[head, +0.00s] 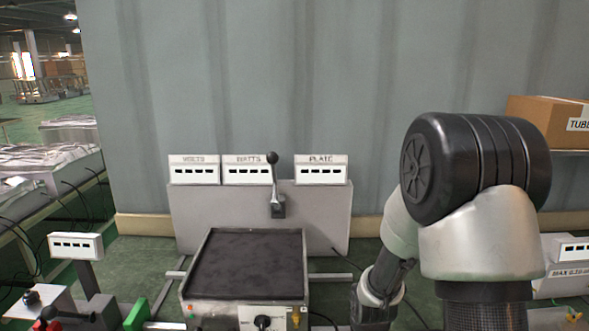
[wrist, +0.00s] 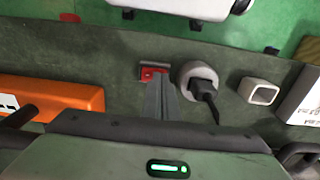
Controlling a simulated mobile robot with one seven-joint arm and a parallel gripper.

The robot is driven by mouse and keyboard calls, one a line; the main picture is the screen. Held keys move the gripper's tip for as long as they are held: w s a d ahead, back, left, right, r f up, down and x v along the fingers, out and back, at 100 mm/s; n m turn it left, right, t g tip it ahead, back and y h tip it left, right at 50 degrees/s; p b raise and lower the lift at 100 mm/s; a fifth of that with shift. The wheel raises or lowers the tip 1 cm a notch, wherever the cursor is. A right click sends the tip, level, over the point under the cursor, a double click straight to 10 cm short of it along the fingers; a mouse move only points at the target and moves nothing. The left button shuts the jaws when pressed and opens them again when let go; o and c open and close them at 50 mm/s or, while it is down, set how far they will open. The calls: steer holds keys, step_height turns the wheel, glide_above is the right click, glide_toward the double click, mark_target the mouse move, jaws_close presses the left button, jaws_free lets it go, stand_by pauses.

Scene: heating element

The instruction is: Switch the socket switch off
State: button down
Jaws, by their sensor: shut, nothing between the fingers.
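In the wrist view a small red switch (wrist: 148,73) in a dark frame sits on the dark green surface, left of a round grey socket (wrist: 184,72). A black plug (wrist: 200,86) with a cable is in the socket. My gripper (wrist: 159,82) is shut and empty. Its grey fingers point at the switch, and the tips overlap its lower edge in the picture. I cannot tell whether they touch it. The fingers partly hide the switch, so its position is unclear. The head view shows my arm at the right, but not the fingertips, switch or socket.
In the wrist view an orange box (wrist: 65,95) lies left of my gripper, and a grey square tube (wrist: 258,92) stands right of the socket. In the head view a dark plate (head: 245,262) stands before a grey panel (head: 230,212) with displays and a black-knobbed lever (head: 275,182).

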step_height(320, 180, up, 7)
steer(key=p, duration=0.4)
steer(key=shift+f, duration=0.2)
